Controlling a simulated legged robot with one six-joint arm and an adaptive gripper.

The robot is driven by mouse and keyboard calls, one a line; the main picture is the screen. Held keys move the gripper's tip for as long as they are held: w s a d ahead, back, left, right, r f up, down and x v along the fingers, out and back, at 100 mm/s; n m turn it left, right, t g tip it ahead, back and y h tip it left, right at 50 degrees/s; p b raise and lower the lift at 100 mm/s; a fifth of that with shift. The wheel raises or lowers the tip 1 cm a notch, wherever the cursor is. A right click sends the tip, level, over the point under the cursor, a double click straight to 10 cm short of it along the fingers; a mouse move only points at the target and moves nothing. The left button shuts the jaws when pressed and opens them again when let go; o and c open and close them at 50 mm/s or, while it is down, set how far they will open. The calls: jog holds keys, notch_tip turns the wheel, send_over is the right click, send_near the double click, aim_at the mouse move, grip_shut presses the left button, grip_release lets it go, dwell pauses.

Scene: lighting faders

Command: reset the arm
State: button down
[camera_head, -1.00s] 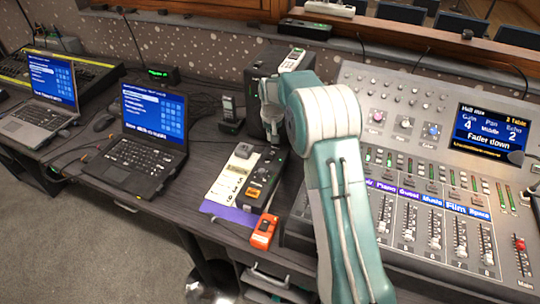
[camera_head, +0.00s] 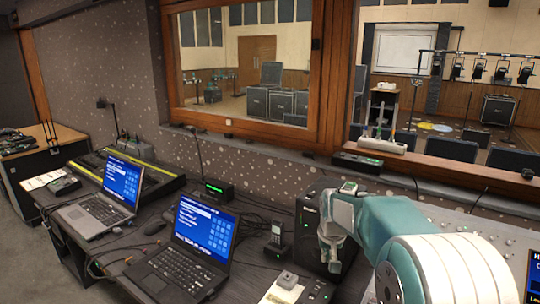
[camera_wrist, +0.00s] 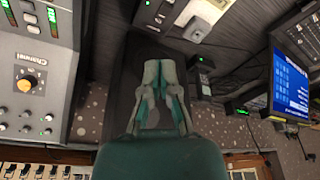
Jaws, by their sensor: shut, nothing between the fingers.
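My gripper (camera_head: 332,264) is at the end of my teal and white arm, which reaches in from the lower right of the head view. It hangs in front of a black box (camera_head: 309,225) at the back of the desk. In the wrist view my gripper (camera_wrist: 160,66) has its grey and teal fingers together, with nothing between them. The dark area behind the fingers is hard to make out there. I cannot tell whether the gripper touches the box.
A laptop (camera_head: 190,252) and a second laptop (camera_head: 100,212) stand left of my arm. A phone (camera_head: 276,240) stands in its cradle near the gripper. The mixing console (camera_wrist: 30,85) shows in the wrist view. A window (camera_head: 245,62) lies beyond the desk.

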jog(key=s+r+t, duration=0.1)
jog(key=s+r, duration=0.4)
jog(key=s, duration=0.7)
jog(key=s+r+t, duration=0.1)
jog(key=s+r, duration=0.5)
jog(key=s, duration=0.5)
jog(key=s+f+t, duration=0.1)
jog(key=s+f, duration=0.1)
jog(key=s, duration=0.8)
jog(key=shift+f+n, duration=0.3)
jog(key=shift+f, duration=0.1)
jog(key=shift+s, duration=0.2)
